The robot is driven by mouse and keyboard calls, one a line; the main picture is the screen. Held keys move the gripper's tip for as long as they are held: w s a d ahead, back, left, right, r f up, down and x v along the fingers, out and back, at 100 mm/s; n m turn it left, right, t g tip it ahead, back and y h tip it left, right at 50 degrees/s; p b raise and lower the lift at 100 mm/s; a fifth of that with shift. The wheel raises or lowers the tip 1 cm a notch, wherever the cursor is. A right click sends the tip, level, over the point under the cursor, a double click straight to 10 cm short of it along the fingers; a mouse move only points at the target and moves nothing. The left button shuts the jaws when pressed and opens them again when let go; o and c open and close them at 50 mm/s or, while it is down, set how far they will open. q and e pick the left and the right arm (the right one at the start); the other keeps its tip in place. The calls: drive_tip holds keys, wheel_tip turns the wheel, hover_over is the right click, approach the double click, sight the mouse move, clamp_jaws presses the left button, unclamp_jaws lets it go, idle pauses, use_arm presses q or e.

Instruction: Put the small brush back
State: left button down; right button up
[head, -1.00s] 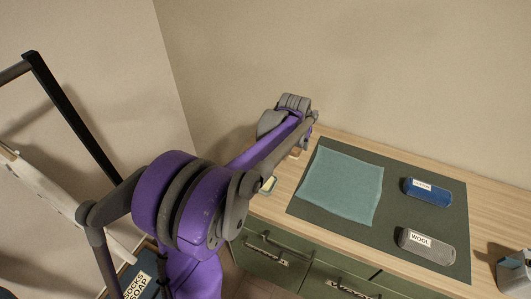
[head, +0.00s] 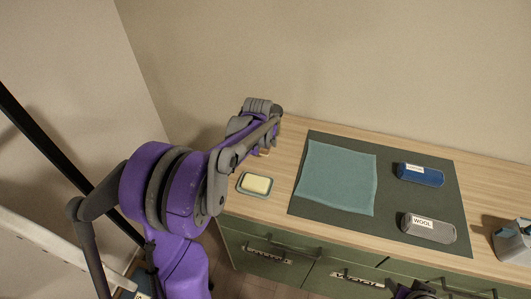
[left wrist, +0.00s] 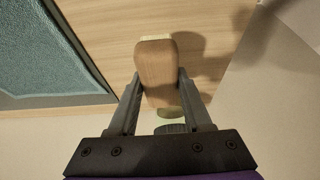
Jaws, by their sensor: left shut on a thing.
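In the left wrist view the small brush (left wrist: 157,65) shows as a rounded wooden block with a pale strip at its far end. My left gripper (left wrist: 158,80) is shut on it, one finger on each side. The brush's shadow falls on the wood counter beside it; I cannot tell whether it touches the counter. In the head view my left gripper (head: 266,146) is at the counter's left back end, by the wall, mostly hidden by its own arm. My right gripper is not clearly seen.
On the wood counter (head: 282,165) lie a soap dish with pale soap (head: 257,184), a dark mat (head: 385,170) with a teal cloth (head: 337,177), a blue brush (head: 420,175) and a grey brush labelled WOOL (head: 428,228). A grey container (head: 515,243) stands at the right.

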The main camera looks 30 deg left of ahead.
use_arm(q)
drive_tip(key=shift+f, duration=2.8)
drive_tip(key=shift+f, duration=0.2)
drive_tip(key=shift+c, duration=1.7)
unclamp_jaws()
drive_tip(key=shift+r, duration=0.1)
